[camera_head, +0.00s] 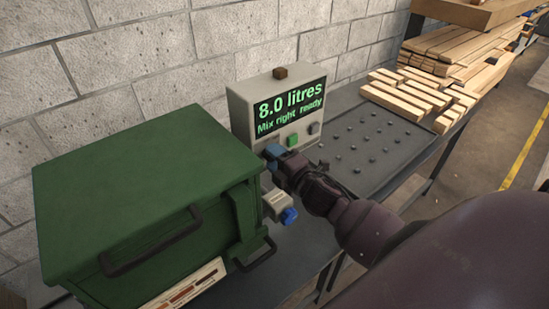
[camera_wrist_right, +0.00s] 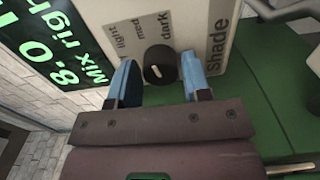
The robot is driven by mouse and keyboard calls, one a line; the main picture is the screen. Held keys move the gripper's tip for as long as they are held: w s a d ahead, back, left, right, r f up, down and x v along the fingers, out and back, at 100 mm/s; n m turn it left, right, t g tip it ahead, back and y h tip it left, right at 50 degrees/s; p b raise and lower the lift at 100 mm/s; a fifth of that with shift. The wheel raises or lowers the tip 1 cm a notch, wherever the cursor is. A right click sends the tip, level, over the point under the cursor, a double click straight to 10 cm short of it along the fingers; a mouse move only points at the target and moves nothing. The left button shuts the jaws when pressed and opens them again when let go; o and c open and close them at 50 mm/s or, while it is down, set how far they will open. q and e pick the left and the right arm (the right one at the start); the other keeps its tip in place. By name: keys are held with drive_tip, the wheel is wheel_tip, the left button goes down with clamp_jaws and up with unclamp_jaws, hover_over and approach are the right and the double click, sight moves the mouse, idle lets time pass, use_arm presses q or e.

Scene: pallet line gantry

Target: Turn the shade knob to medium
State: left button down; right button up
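The shade knob (camera_wrist_right: 160,68) is black and round, on a pale panel (camera_wrist_right: 205,25) printed "shade", with "light", "med" and "dark" labels beside it. Which label it points to I cannot tell. My right gripper (camera_wrist_right: 158,60) has its two blue fingers apart, one on each side of the knob, with a gap at the left finger and a smaller one at the right. In the head view my right gripper (camera_head: 275,156) is at the lower front of the grey control box (camera_head: 240,112), hiding the knob. My left gripper is not in view.
The box's display (camera_head: 290,105) reads "8.0 litres, Mix right ready", above a green button (camera_head: 293,140) and a grey button (camera_head: 314,128). A green lidded machine (camera_head: 140,190) stands left. A small blue knob (camera_head: 289,215) sits below my gripper. Timber (camera_head: 410,95) lies at the back right.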

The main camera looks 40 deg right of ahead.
drive_tip(key=shift+o, duration=1.2)
drive_tip(key=shift+s, duration=0.1)
drive_tip(key=s+b, duration=0.1)
drive_tip(key=s, duration=0.9)
drive_tip(key=shift+s+d, duration=0.3)
drive_tip(key=shift+d, duration=0.1)
drive_tip(key=s+a+f+m+g, duration=0.1)
drive_tip(key=s+f+m+g, duration=0.1)
drive_tip(key=f+m, duration=0.4)
drive_tip(key=s+a+f+m+g+h, duration=0.1)
drive_tip(key=s+a+f+m+g, duration=0.1)
drive_tip(key=s+f+m, duration=0.2)
drive_tip(key=s+a+f+m+g, duration=0.2)
drive_tip(key=s+f+m, duration=0.1)
drive_tip(key=f+m, duration=0.4)
wheel_tip(320, 180, down, 3)
drive_tip(key=shift+a+m, duration=0.2)
drive_tip(key=shift+m, duration=0.1)
